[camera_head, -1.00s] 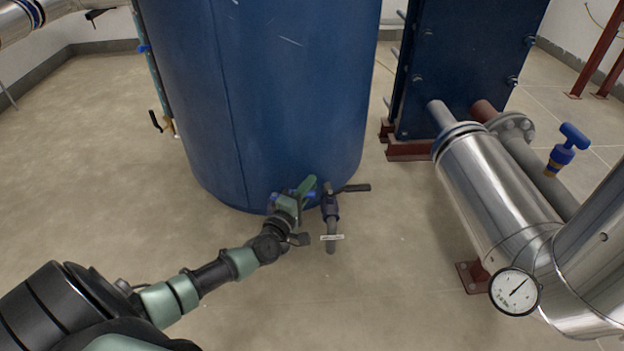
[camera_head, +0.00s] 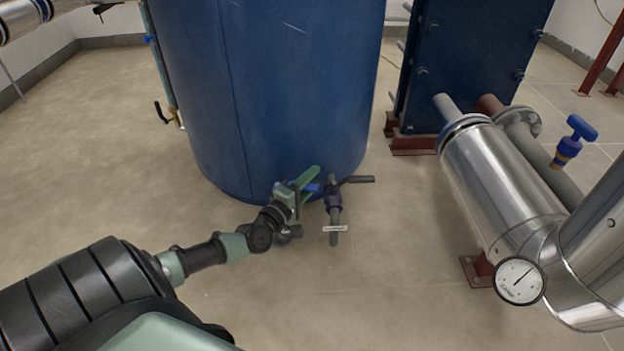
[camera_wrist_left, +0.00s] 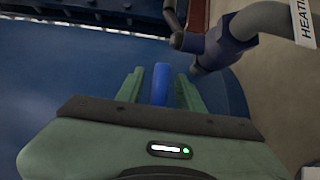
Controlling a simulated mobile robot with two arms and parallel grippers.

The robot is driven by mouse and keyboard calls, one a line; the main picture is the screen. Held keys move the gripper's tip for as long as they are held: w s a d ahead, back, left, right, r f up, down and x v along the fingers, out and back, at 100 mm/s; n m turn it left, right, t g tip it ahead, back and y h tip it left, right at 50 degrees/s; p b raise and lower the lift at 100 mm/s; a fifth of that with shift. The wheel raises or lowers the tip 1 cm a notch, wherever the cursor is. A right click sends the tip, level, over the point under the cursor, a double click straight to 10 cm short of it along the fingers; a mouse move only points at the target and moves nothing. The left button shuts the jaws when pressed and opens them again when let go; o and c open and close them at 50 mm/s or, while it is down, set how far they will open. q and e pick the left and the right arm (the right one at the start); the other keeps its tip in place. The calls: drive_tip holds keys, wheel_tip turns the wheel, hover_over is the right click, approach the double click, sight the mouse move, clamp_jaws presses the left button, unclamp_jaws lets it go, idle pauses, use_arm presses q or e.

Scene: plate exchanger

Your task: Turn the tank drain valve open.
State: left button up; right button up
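A blue lever handle (camera_head: 312,187) sits low on the front of the big blue tank (camera_head: 285,100). In the left wrist view the blue handle (camera_wrist_left: 160,85) stands between the two fingers of my left gripper (camera_wrist_left: 159,88), with a narrow gap showing on each side. My right gripper is not in view.
Just right of my left gripper is a dark valve (camera_head: 333,200) with a black lever (camera_head: 357,180) and a labelled downward pipe (camera_head: 334,235). Insulated pipes with a gauge (camera_head: 519,281) stand at the right. Floor in front is clear.

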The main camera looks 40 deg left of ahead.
use_arm(q)
drive_tip(key=s+p, duration=0.4)
drive_tip(key=s, duration=0.3)
drive_tip(key=shift+s+d, duration=0.4)
